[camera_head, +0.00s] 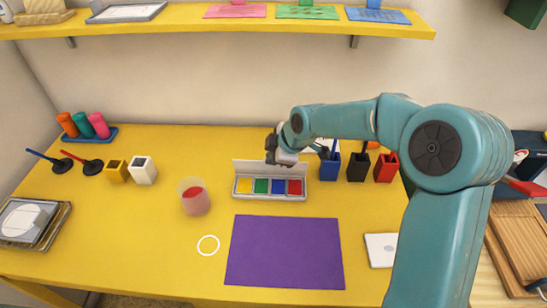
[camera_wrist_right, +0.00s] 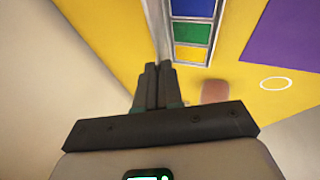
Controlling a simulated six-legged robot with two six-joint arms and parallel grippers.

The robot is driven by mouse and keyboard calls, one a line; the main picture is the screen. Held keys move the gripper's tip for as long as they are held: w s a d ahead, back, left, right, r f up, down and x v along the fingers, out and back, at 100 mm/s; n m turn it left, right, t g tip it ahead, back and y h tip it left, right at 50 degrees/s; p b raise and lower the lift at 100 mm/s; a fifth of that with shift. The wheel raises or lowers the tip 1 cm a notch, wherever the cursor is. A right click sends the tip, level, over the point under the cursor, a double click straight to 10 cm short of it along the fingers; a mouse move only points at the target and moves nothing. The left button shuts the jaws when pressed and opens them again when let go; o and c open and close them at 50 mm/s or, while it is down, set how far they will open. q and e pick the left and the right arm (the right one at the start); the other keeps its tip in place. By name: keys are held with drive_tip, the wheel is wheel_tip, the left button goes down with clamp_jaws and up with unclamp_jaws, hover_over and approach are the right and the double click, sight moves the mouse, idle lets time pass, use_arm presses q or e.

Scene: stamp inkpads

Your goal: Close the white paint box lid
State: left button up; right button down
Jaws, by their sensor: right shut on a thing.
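The white paint box (camera_head: 270,198) lies on the yellow table with yellow, green, blue and red paints showing. Its white lid (camera_head: 249,168) stands raised along the back edge, so the box is open. My right gripper (camera_head: 271,158) is at the top edge of the lid, near its middle, with its fingers shut on it. In the right wrist view, the closed fingers (camera_wrist_right: 158,70) meet the lid (camera_wrist_right: 158,28), seen nearly edge-on beside the paints. The fingers hide the exact contact. My left gripper is not in view.
A purple sheet (camera_head: 285,252) lies in front of the box. A cup of red liquid (camera_head: 195,200) stands left of it. Blue (camera_head: 330,168), black and red holders stand close on the right. A shelf (camera_head: 200,24) runs above the back of the table.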

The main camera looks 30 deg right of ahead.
drive_tip(key=shift+s+a+f, duration=0.1)
drive_tip(key=shift+s, duration=0.15)
idle(0.3)
drive_tip(key=c, duration=1.2)
unclamp_jaws()
drive_tip(key=shift+f, duration=0.1)
drive_tip(key=shift+c, duration=0.2)
drive_tip(key=v, duration=1.6)
drive_tip(key=shift+r, duration=0.2)
